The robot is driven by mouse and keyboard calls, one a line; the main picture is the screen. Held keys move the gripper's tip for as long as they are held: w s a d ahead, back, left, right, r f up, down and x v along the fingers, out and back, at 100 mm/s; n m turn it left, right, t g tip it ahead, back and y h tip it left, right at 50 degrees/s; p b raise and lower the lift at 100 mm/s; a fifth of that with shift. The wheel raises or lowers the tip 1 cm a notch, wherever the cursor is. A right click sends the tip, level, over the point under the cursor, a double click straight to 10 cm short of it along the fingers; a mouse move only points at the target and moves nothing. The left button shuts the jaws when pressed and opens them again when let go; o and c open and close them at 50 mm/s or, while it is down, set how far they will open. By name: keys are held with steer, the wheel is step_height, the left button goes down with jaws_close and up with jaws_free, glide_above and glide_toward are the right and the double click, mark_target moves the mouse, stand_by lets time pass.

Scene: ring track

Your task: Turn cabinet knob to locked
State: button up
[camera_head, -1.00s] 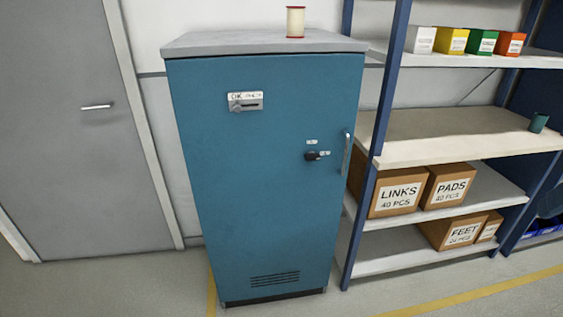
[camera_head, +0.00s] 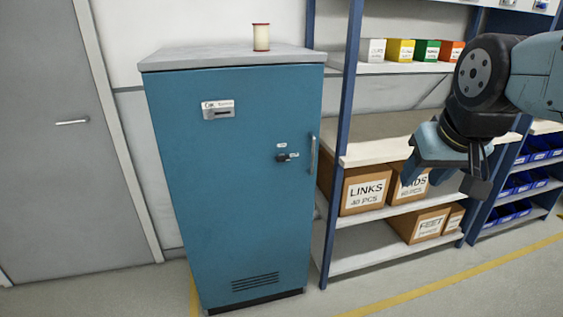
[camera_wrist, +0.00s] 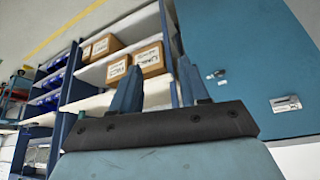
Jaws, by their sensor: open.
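The blue cabinet (camera_head: 230,190) stands upright with its door shut. Its small black knob (camera_head: 287,157) sits on the right part of the door, with small white labels beside it too small to read. A vertical handle (camera_head: 312,154) is at the door's right edge. In the wrist view the knob (camera_wrist: 221,84) shows on the cabinet face (camera_wrist: 250,60), to the right of the fingers. My gripper (camera_head: 440,185) is at the right of the head view, in front of the shelf and well apart from the knob. Its two fingers (camera_wrist: 158,88) are spread and empty.
A shelf rack (camera_head: 340,150) with boxes stands right of the cabinet. A spool (camera_head: 261,37) stands on the cabinet top. A lock plate with a label (camera_head: 218,110) is on the upper door. A grey door (camera_head: 60,150) is at left. The floor in front is clear.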

mark_target(284, 160)
steer(key=shift+o, duration=0.8)
steer(key=shift+w, duration=0.2)
steer(key=o, duration=0.5)
steer(key=w+f, duration=0.1)
steer(key=w, duration=0.3)
steer(key=w+a+t, duration=0.1)
steer(key=w, duration=0.3)
steer(key=w+a+f+n+t, duration=0.1)
steer(key=w, duration=0.3)
steer(key=shift+w+a+f+y, duration=0.1)
steer(key=shift+a+f+y, duration=0.15)
steer(key=shift+f+y, duration=0.1)
steer(key=w+a+f+n+t+y, duration=0.1)
steer(key=w+a+f+t, duration=0.15)
steer(key=w, duration=0.45)
steer(key=w+a+f+t, duration=0.1)
steer(key=w+a+f, duration=0.3)
steer(key=w, duration=0.3)
steer(key=w+a+f+n+t+y, duration=0.1)
steer(key=w+a+f+t+y, duration=0.35)
steer(key=a+f, duration=0.8)
steer(key=shift+t+h, duration=0.6)
steer(key=shift+t, duration=0.3)
steer(key=x, duration=0.4)
steer(key=d+f+x, duration=0.1)
steer(key=x, duration=0.9)
steer(key=shift+w+d+f, duration=0.2)
steer(key=shift+d+f, duration=0.15)
steer(key=shift+d, duration=0.1)
steer(key=shift+c, duration=0.6)
